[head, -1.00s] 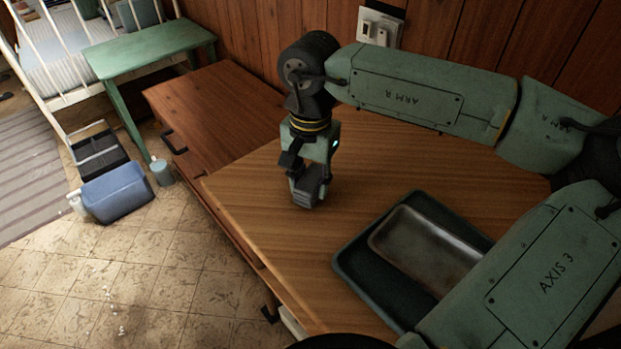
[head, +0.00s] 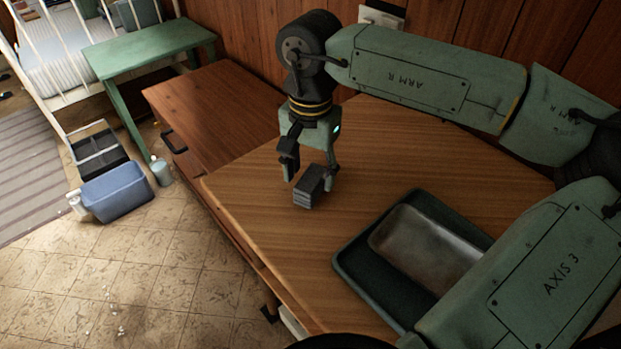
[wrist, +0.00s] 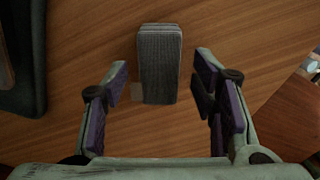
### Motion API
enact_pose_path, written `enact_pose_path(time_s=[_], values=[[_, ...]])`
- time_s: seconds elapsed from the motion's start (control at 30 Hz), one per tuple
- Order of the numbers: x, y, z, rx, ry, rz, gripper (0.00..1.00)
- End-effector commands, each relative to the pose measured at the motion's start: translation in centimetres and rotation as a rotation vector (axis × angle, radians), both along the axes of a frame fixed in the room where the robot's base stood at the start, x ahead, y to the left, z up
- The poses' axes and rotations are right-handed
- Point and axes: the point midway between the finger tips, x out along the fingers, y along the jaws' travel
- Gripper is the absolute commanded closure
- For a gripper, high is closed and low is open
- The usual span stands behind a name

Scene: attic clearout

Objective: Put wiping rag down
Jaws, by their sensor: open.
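The wiping rag (head: 308,187) looks like a dark grey, block-shaped folded cloth. It rests on the wooden tabletop (head: 262,205), left of the tray. In the wrist view the rag (wrist: 160,60) lies between and just beyond the fingertips, with its ribbed grey top showing. My gripper (head: 309,172) is open just above the rag. In the wrist view my gripper (wrist: 161,85) has a finger on each side, with wood showing in the gaps, and neither finger touches the rag.
A dark tray (head: 352,262) with a worn metal pan (head: 425,245) inside lies right of the rag. A lower brown cabinet (head: 215,105) adjoins the table at left. A blue bin (head: 117,192) and a bottle (head: 161,171) stand on the floor. Wood around the rag is clear.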

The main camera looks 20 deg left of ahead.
Motion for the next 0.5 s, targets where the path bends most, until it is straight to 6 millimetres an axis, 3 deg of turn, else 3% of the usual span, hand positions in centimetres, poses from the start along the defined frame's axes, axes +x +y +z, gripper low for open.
enact_pose_path(time_s=[0.3,0.5], values=[[0.1,0.0,6.7,0.000,-0.003,-0.001,0.47],[0.1,0.0,9.1,0.000,-0.001,-0.001,0.47]])
